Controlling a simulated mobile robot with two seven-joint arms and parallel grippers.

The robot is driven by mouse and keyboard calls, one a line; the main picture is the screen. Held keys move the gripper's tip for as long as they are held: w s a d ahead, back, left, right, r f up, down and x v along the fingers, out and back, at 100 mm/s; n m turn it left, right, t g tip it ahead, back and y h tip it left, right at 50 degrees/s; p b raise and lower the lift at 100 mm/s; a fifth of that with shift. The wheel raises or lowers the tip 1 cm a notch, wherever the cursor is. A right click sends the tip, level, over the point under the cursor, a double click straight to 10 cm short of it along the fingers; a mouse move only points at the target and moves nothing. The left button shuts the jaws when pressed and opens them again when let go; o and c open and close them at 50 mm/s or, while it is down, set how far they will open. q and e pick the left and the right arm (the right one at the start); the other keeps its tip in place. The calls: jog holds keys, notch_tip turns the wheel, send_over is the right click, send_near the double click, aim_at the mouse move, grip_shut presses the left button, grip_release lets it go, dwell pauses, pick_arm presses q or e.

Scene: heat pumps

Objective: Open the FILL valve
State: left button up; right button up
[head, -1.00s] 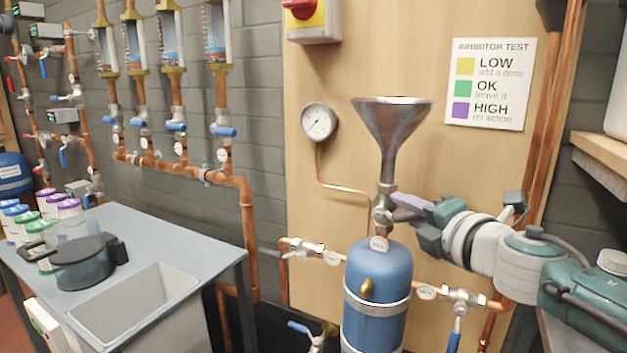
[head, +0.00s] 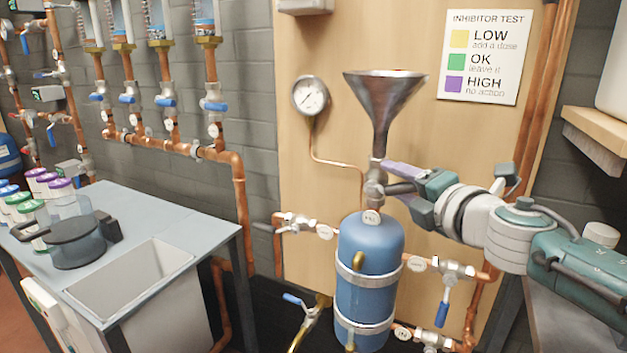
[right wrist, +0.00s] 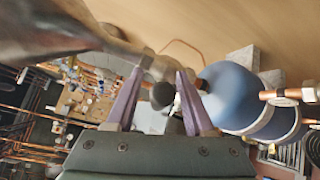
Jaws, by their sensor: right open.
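The FILL valve (head: 374,186) is a small metal valve between the steel funnel (head: 383,105) and the blue tank (head: 368,250). A small round tag (head: 371,217) hangs below it, its lettering too small to read surely. My right gripper (head: 392,177) is at the valve's right side, with purple fingers pointing left toward it. In the right wrist view, my right gripper (right wrist: 163,70) is open, and a dark round knob (right wrist: 162,95) shows between its fingers. I cannot tell whether a finger touches it. The funnel crosses the upper left there. My left gripper is not in view.
A pressure gauge (head: 310,95) with a thin copper pipe is left of the funnel. Side valves (head: 447,270) and copper pipes flank the tank. A bench with a grey sink (head: 130,285) and a pot (head: 73,240) stands at left. A wooden shelf (head: 600,125) is at right.

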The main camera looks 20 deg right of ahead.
aim_at(415, 190)
jog(key=s, duration=0.2)
jog(key=s+p, duration=0.1)
jog(key=s, duration=0.2)
jog(key=s+r+p, duration=0.1)
jog(key=s, duration=0.2)
jog(key=shift+a, duration=0.25)
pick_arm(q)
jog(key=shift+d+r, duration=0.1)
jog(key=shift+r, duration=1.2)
pick_arm(e)
jog(key=shift+s+r, duration=0.15)
jog(key=shift+s, duration=0.6)
jog(key=shift+c, duration=0.3)
